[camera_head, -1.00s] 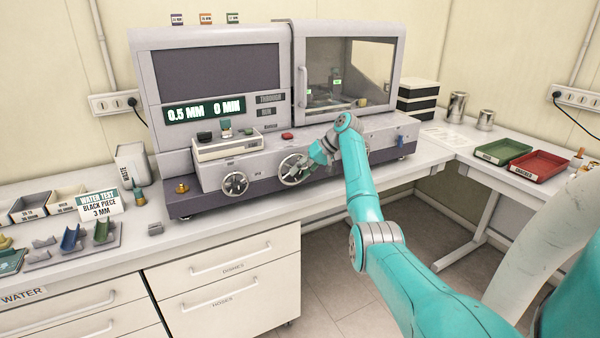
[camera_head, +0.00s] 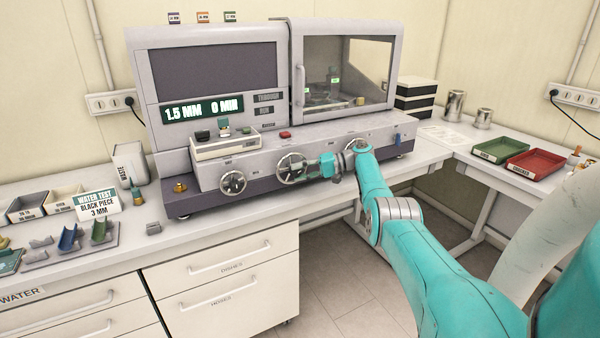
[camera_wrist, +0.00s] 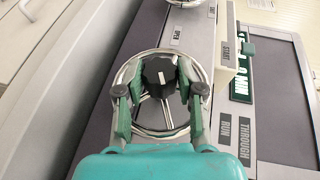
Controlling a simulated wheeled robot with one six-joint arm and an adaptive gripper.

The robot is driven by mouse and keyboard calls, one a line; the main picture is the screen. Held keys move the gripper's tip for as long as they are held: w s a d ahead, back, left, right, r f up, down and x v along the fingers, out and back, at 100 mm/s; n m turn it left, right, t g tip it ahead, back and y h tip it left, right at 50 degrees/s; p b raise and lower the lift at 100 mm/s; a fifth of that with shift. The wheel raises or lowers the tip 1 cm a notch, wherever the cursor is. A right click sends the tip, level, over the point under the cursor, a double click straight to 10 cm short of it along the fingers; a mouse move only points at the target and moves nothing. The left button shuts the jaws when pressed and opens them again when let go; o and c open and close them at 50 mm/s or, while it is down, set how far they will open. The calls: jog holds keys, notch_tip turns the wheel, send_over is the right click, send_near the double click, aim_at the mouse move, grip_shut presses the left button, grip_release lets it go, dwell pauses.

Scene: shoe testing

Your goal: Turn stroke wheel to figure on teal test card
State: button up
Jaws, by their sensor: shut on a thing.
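The test card (camera_head: 98,203) stands on the counter at the left with a teal heading, reading "WATER TEST, BLACK PIECE, 3 MM". The machine's green display (camera_head: 203,109) reads "1.5 MM" and "0 MIN". The stroke wheel (camera_head: 289,174) is the spoked metal wheel at the middle of the machine's front. My gripper (camera_head: 308,167) is at this wheel, coming from the right. In the wrist view my gripper (camera_wrist: 160,88) is shut on the wheel, with a finger on either side of its black hub (camera_wrist: 159,74). The hub carries a white mark.
Another handwheel (camera_head: 232,182) is to the left, and a third is partly hidden behind my arm. A red button (camera_head: 285,135) sits on the ledge above. Green (camera_head: 503,150) and red (camera_head: 536,163) trays lie on the right counter.

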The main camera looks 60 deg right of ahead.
jog(key=shift+t, duration=0.3)
dwell(0.5)
jog(key=o, duration=1.1)
jog(key=shift+o, duration=0.2)
jog(key=shift+r, duration=0.1)
notch_tip(320, 180, up, 10)
jog(key=shift+f, duration=0.1)
